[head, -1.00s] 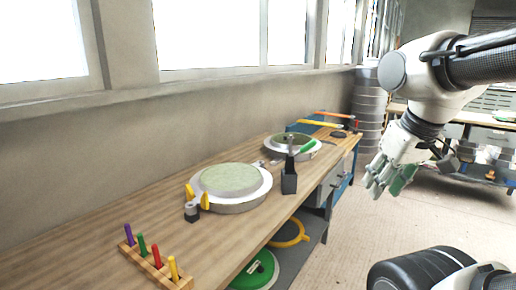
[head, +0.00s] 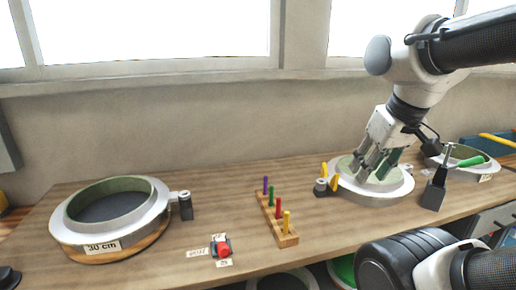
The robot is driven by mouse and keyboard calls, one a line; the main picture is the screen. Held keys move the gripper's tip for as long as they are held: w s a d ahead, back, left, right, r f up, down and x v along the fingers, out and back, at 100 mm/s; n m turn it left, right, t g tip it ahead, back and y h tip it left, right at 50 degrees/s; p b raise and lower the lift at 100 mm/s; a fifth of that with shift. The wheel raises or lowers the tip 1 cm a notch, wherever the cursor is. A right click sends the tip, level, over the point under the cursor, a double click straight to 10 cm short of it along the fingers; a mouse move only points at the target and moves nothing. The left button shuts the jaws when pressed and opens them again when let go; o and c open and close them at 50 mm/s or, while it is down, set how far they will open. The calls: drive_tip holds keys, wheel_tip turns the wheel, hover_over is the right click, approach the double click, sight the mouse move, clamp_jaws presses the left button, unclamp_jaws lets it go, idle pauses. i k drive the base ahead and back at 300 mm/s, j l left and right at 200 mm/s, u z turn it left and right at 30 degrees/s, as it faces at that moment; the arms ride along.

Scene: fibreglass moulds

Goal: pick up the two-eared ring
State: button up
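No ring with two ears can be made out for certain in the head view. My gripper (head: 373,175) is at the right, pointing down in front of or above a round white mould (head: 372,194) with a pale green top. Its fingers look spread and no ring is between them. A green patch shows by one finger; I cannot tell what it is. At the left a large white ring (head: 152,213), labelled 30 cm, sits on a wooden disc with one clamp (head: 185,205) at its right side.
A wooden peg rack (head: 275,222) with coloured pegs and a red button (head: 223,248) stand mid-bench. A dark clamp-like tool (head: 434,193) and another mould (head: 476,165) are farther right. Bare bench (head: 228,200) lies between ring and rack. The shelf below is mostly hidden.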

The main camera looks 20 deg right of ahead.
sight(484, 172)
drive_tip(key=i+l, duration=0.1)
drive_tip(key=l, duration=3.55)
drive_tip(key=i+l, duration=0.15)
drive_tip(key=l, duration=1.65)
